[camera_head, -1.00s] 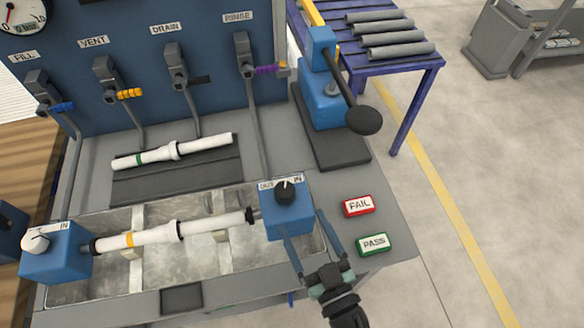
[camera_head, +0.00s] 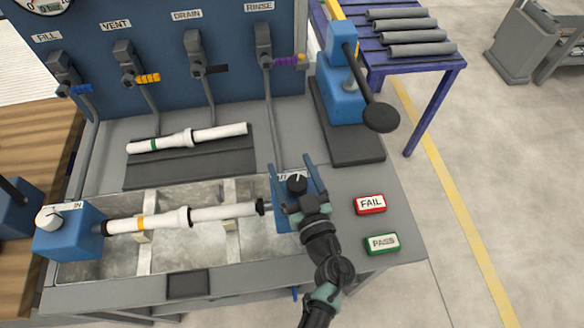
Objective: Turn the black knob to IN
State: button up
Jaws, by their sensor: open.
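The black knob (camera_head: 297,183) sits on top of the right blue block (camera_head: 283,225) at the right end of the metal basin. My gripper (camera_head: 298,172) is open over this block, with one blue finger on each side of the knob. I cannot tell whether the fingers touch it. The label behind the knob is mostly hidden by my gripper, so its IN and OUT marks cannot be read. A light mark on the knob points roughly up the picture.
A white pipe with a yellow band (camera_head: 185,218) spans the basin (camera_head: 100,272) from the left blue block, which bears a white knob (camera_head: 49,218). The FAIL button (camera_head: 370,204) and PASS button (camera_head: 381,243) lie right of my gripper. A lever press (camera_head: 345,90) stands behind.

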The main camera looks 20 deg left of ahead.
grip_shut()
dwell(0.4)
